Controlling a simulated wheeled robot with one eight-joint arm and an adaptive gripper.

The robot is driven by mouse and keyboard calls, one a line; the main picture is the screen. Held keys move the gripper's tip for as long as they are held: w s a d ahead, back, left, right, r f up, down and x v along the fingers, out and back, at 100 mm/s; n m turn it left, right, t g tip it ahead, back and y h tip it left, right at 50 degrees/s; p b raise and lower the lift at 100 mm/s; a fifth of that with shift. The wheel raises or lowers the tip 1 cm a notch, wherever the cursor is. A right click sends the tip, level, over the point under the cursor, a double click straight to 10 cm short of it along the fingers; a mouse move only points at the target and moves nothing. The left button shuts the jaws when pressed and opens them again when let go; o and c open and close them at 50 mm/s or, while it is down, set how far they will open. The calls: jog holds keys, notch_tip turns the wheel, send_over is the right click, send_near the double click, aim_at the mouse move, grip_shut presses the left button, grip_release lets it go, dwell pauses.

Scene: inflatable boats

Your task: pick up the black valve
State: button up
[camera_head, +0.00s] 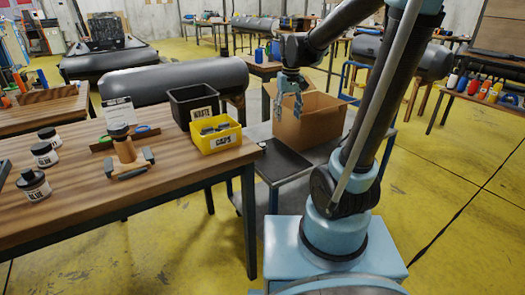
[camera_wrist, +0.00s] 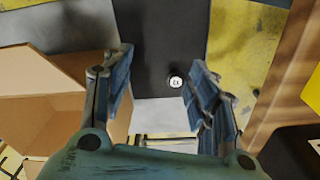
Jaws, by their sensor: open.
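My gripper (camera_head: 286,106) hangs open and empty above the cart, by the left side of the cardboard box. In the wrist view its two fingers stand wide apart, with the gap (camera_wrist: 158,60) over a dark flat panel (camera_wrist: 160,30). A small round piece with a white, marked face (camera_wrist: 175,81) shows on that panel, between the fingers and nearer the right one. Its dark edge blends into the panel, so I cannot tell surely that it is the black valve.
The open cardboard box (camera_head: 307,127) stands on the cart. The wooden table (camera_head: 75,205) at the left holds a yellow caps bin (camera_head: 216,140) with dark pieces, a black waste bin (camera_head: 193,104), glue jars (camera_head: 44,154) and a brown-handled tool (camera_head: 124,150).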

jog(key=n, duration=0.1)
send_over(262, 144)
jog(key=s, duration=0.1)
notch_tip(262, 144, down, 3)
jog(key=shift+g, duration=0.4)
jog(key=f, duration=1.7)
jog(key=shift+w+f, duration=0.3)
jog(key=shift+f, duration=0.1)
jog(key=c, duration=0.9)
